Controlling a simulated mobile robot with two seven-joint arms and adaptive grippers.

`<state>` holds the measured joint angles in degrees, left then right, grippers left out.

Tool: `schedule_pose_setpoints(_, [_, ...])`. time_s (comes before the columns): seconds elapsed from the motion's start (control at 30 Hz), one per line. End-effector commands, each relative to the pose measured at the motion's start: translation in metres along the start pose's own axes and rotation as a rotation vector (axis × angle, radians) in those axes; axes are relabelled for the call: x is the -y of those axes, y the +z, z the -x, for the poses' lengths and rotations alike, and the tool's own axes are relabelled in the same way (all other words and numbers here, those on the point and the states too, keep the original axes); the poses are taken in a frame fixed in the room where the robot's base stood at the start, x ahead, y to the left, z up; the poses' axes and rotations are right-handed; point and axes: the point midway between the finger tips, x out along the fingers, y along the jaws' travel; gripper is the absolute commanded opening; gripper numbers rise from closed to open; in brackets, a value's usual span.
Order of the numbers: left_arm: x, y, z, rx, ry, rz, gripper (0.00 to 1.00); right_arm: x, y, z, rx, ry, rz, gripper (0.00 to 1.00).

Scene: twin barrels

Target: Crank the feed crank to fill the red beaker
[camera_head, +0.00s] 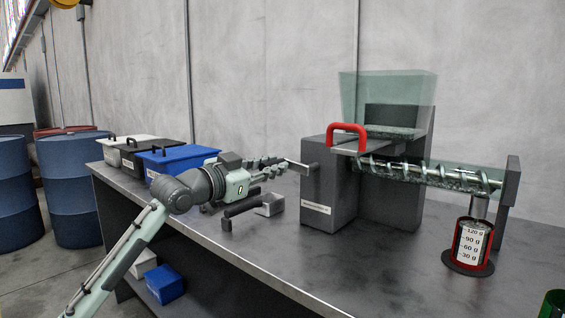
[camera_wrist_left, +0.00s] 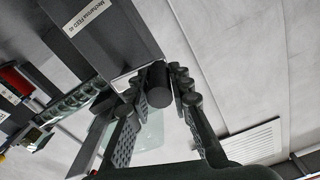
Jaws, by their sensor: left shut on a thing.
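The feeder's dark housing (camera_head: 318,188) stands on the bench with a clear hopper (camera_head: 385,98) on top and a screw (camera_head: 420,176) running right. The feed crank (camera_head: 299,165) sticks out of the housing's left side. My left gripper (camera_head: 276,163) is at the crank; in the left wrist view its fingers (camera_wrist_left: 160,95) are shut around the crank's dark round grip (camera_wrist_left: 158,84). The red beaker (camera_head: 458,243), with a gram scale, stands upright on a dark round base below the spout (camera_head: 479,207). Its fill level is unclear. My right gripper is not in view.
A red handle (camera_head: 347,128) sits on the feeder below the hopper. White, black and blue (camera_head: 176,160) lidded bins stand at the left. A green container (camera_head: 552,304) is at the bottom right. The bench front is clear.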

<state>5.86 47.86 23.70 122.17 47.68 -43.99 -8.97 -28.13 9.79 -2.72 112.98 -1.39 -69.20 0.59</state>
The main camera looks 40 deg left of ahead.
Motion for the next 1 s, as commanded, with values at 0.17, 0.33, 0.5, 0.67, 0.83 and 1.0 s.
schedule_pose_setpoints(0.17, [0.005, 0.006, 0.001, 0.001, 0.004, 0.075, 0.00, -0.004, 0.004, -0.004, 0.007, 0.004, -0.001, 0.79])
schedule_pose_setpoints(0.33, [0.006, 0.008, 0.001, -0.001, 0.004, 0.113, 0.00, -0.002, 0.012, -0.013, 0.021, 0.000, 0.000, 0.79])
schedule_pose_setpoints(0.5, [0.006, 0.009, 0.001, -0.002, 0.004, 0.125, 0.00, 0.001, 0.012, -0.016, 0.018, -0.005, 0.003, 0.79])
schedule_pose_setpoints(0.67, [0.006, 0.009, 0.001, -0.002, 0.004, 0.125, 0.00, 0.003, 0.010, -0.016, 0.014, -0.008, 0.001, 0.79])
schedule_pose_setpoints(0.83, [0.006, 0.009, 0.001, -0.002, 0.003, 0.125, 0.22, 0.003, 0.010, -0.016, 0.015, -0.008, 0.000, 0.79])
schedule_pose_setpoints(1.0, [0.006, 0.009, 0.001, -0.001, 0.003, 0.124, 0.41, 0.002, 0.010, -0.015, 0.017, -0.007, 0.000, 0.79])
